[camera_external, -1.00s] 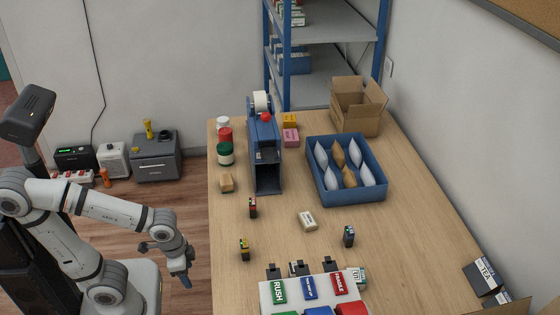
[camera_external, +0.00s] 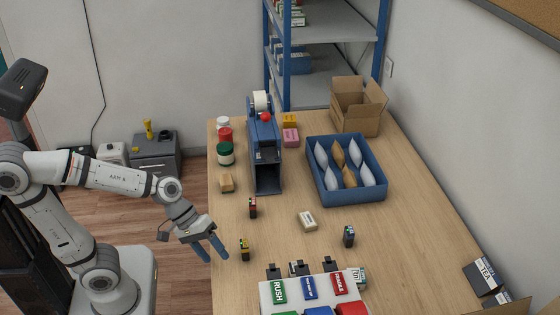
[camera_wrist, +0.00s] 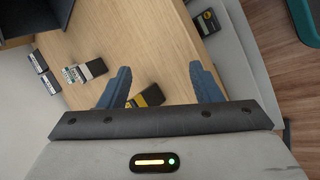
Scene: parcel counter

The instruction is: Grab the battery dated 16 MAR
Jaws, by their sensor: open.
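Three small dark batteries stand on the counter: one with a yellow top (camera_external: 244,250), one with a red top (camera_external: 253,207) and one with a blue side (camera_external: 349,237). No date on them is legible. My gripper (camera_external: 209,253) is open and empty at the counter's left edge, just left of the yellow-topped battery and apart from it. In the wrist view, a yellow-and-black battery (camera_wrist: 152,95) shows between my two spread fingers (camera_wrist: 162,84), partly hidden by the gripper body. A dark item with a pale printed label (camera_wrist: 85,71) lies farther left there.
A blue dispenser (camera_external: 264,150) and a blue tray of pouches (camera_external: 345,198) stand behind. A white panel with coloured labelled blocks (camera_external: 265,297) is at the front. Bare wood surrounds the yellow-topped battery's left and rear.

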